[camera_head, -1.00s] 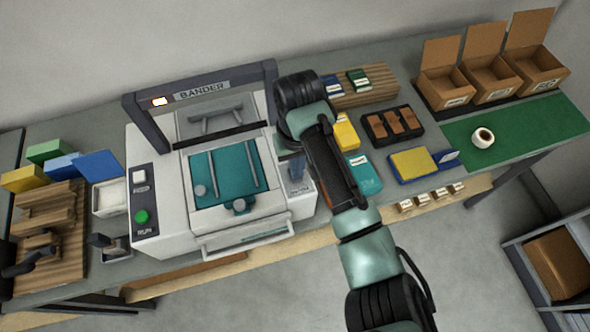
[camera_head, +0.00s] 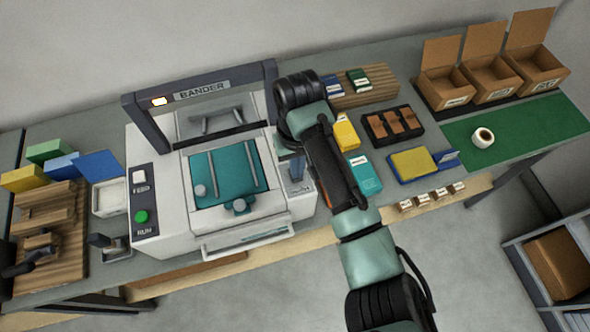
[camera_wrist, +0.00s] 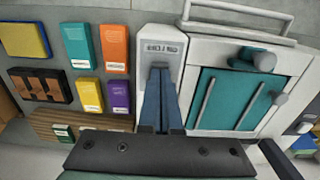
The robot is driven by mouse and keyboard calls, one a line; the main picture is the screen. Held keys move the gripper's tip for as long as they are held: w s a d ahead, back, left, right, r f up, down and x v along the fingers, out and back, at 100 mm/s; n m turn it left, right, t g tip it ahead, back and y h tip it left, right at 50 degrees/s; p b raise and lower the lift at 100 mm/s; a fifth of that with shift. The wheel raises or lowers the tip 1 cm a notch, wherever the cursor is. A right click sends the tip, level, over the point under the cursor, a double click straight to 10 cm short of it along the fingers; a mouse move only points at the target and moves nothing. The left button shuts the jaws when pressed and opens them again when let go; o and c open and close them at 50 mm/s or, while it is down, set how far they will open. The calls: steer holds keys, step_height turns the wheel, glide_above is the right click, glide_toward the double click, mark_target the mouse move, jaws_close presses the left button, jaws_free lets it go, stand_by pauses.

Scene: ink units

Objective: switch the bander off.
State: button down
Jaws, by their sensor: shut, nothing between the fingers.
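The bander (camera_head: 165,222) is a white machine with a dark arch, a teal bed and a small lit lamp (camera_head: 160,101) on the arch. A white FEED button (camera_head: 139,177) and a green RUN button (camera_head: 141,216) sit on its left panel. On its right side is a narrow pale panel with a label (camera_wrist: 160,47), which I cannot read. My gripper (camera_wrist: 158,72), with blue fingers, is shut and empty over this panel, tips just below the label in the wrist view. The fingers hide whatever control lies under them. I cannot tell whether they touch it.
A teal box (camera_head: 364,175), a yellow box (camera_head: 346,132) and a black tray (camera_head: 411,137) lie just right of the bander. Open cartons (camera_head: 446,85) stand at the back right. A white bin (camera_head: 108,198) and a wooden rack (camera_head: 70,245) are at the left.

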steer(key=shift+f+b, duration=0.65)
steer(key=shift+f, duration=0.45)
steer(key=shift+s+f, duration=0.2)
steer(key=shift+f, duration=0.05)
step_height(320, 180, up, 7)
steer(key=p, duration=0.7)
steer(key=shift+w, duration=0.15)
steer(key=shift+f, duration=0.1)
